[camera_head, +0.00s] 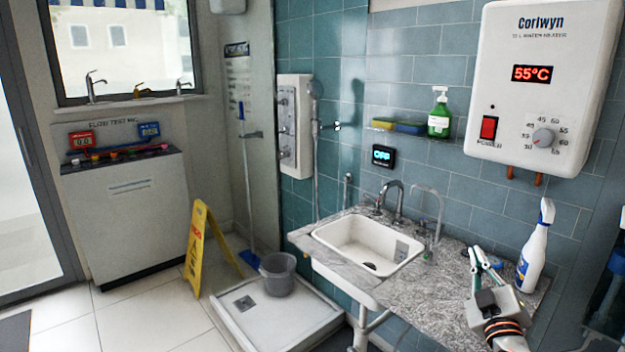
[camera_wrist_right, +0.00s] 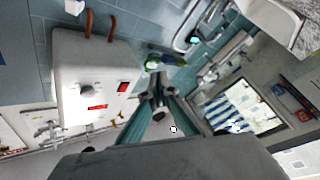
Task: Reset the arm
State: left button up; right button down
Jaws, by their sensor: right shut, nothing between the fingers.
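My right gripper (camera_head: 477,256) is at the lower right of the head view, above the grey stone counter (camera_head: 425,287). Its fingers are closed together with nothing between them. In the right wrist view its fingers (camera_wrist_right: 158,92) meet at the middle of the picture. The gripper is left of a white spray bottle (camera_head: 534,250), apart from it as far as I can tell. My left gripper is not in view.
A white sink (camera_head: 340,245) with taps is set in the counter. The water heater (camera_head: 535,75) reads 55°C; it also shows in the wrist view (camera_wrist_right: 90,75). A green soap bottle (camera_head: 440,115) stands on the shelf. A yellow sign (camera_head: 197,240) and grey bucket (camera_head: 278,275) are lower left.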

jog(key=s+f+g, duration=0.1)
jog(key=s+f, duration=0.1)
jog(key=f, duration=0.1)
jog(key=s+f+g, duration=0.1)
jog(key=s+f, duration=0.1)
jog(key=f, duration=0.2)
jog(key=s+a+f+g, duration=0.1)
jog(key=s+f, duration=0.1)
jog(key=f, duration=0.1)
jog(key=shift+s+f+g, duration=0.15)
jog(key=shift+s+g, duration=0.1)
jog(key=shift+g, duration=0.15)
jog(key=s+f+g+h, duration=0.1)
jog(key=s+f+g, duration=0.5)
jog(key=s, duration=0.8)
jog(key=s+f+g, duration=0.3)
jog(key=s+f, duration=0.6)
jog(key=s, duration=0.4)
jog(key=w+a+f+m+t+y+b, duration=0.1)
jog(key=a+f+y, duration=0.6)
jog(key=a+f, duration=0.9)
jog(key=shift+w+f+m+t+b, duration=0.2)
jog(key=shift+f+m+t+b, duration=0.35)
jog(key=shift+t+b, duration=0.4)
